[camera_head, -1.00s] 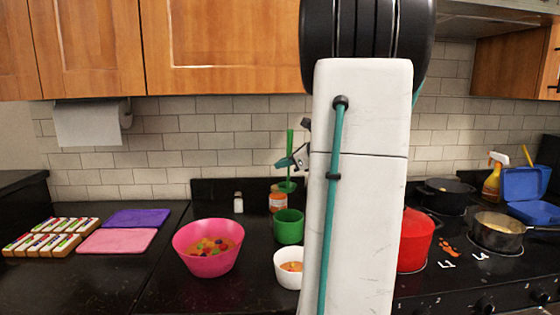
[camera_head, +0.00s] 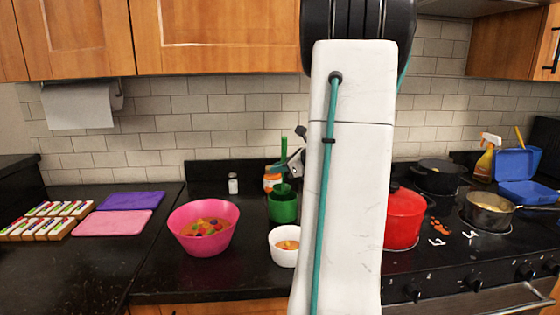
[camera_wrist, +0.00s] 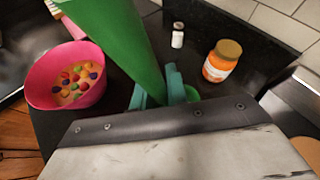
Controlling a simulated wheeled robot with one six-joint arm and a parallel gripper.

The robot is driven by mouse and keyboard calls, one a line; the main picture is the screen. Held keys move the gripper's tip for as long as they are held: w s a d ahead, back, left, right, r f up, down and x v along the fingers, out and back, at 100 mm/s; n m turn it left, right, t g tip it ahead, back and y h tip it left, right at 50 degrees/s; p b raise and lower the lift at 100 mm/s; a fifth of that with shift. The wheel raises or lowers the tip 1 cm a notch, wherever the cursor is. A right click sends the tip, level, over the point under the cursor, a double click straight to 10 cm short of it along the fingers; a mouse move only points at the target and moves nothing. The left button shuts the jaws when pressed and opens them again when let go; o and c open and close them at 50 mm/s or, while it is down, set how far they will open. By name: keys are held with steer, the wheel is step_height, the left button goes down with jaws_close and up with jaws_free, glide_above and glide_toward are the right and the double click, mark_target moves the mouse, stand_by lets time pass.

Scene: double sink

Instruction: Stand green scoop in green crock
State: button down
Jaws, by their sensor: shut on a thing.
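The green scoop (camera_head: 284,148) is upright in my gripper (camera_head: 283,168), its handle pointing up. In the head view its lower end shows at the mouth of the green crock (camera_head: 283,210); I cannot tell how far inside it is. In the wrist view the scoop (camera_wrist: 115,35) fills the upper middle, and the teal fingers of my gripper (camera_wrist: 158,92) are shut on it. A small green piece beside the fingers looks like part of the crock (camera_wrist: 191,93); the rest is hidden.
A pink bowl of colored balls (camera_head: 186,240) stands left of the crock, a white bowl (camera_head: 274,258) in front. An orange-labelled jar (camera_head: 271,181) and white shaker (camera_head: 233,183) stand behind. A red pot (camera_head: 404,222) is right, beyond my arm.

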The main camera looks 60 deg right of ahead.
steer(key=shift+f, duration=1.95)
steer(key=c, duration=1.3)
jaws_free()
steer(key=shift+s, duration=0.1)
steer(key=v, duration=0.7)
steer(key=shift+s+r, duration=0.15)
steer(key=shift+s, duration=0.15)
